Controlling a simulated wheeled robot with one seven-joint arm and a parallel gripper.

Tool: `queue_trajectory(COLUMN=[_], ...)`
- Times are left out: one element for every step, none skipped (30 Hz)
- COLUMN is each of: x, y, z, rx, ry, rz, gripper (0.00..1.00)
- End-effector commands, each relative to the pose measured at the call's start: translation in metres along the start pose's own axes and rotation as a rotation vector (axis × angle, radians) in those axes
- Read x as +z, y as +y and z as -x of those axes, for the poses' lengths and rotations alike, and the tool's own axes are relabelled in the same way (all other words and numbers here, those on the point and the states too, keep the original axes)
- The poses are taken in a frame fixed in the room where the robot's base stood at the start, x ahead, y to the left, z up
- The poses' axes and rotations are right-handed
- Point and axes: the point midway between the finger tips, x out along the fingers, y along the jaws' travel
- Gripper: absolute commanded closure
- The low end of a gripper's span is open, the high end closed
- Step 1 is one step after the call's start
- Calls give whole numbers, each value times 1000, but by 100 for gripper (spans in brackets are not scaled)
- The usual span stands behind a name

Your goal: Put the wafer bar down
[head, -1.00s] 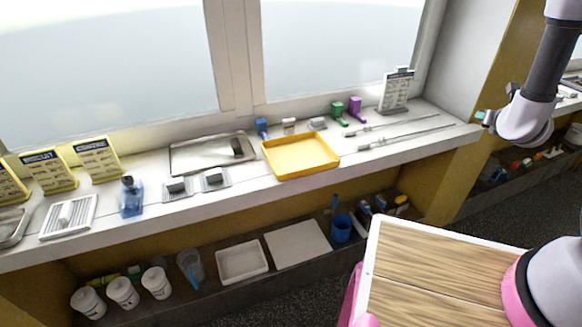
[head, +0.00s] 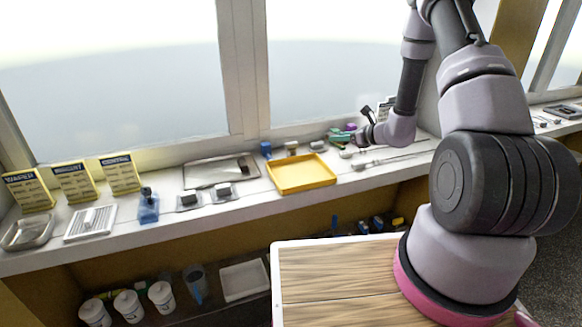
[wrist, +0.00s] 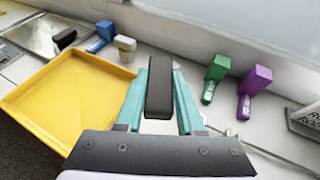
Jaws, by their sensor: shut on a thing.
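My gripper (wrist: 159,95) has teal fingers shut on a dark brown wafer bar (wrist: 160,85), seen in the wrist view. The bar points away between the fingers, above the white sill. A yellow tray (wrist: 35,97) lies just left of it, and the bar is outside the tray. In the head view my gripper (head: 348,134) is right of the yellow tray (head: 300,186); the held bar is too small to make out there. Whether the bar touches the sill is unclear.
Green (wrist: 215,75) and purple (wrist: 254,88) handled items stand right of my gripper, with a sign (wrist: 305,122) beyond. A metal tray (head: 200,173) holding a dark bar lies farther left. Long rods (head: 390,159) lie along the sill.

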Motion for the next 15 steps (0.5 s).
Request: queue_trajectory(x=[-12,-17,-23,-28,-31,-35,-37,-39,-41,-42,-45,-49,-53,-57,-63], y=[0,1,0,1,1,1,0,0,0,0,0,1,1,1,1], z=[-4,-6,-9,-11,-12,-14,-15,-16,-17,-18,-19,-20,-22,-23,-26], rx=[2,2,1,1,1,1,1,0,0,0,0,1,1,1,1], ry=[3,4,3,3,2,2,1,1,1,1,1,2,3,3,3], rz=[-4,-4,-3,-4,-4,-2,-2,-1,-1,-1,-2,-2,-2,-2,-4], gripper=[94,94,94,94,94,94,94,94,94,94,94,94,94,94,94])
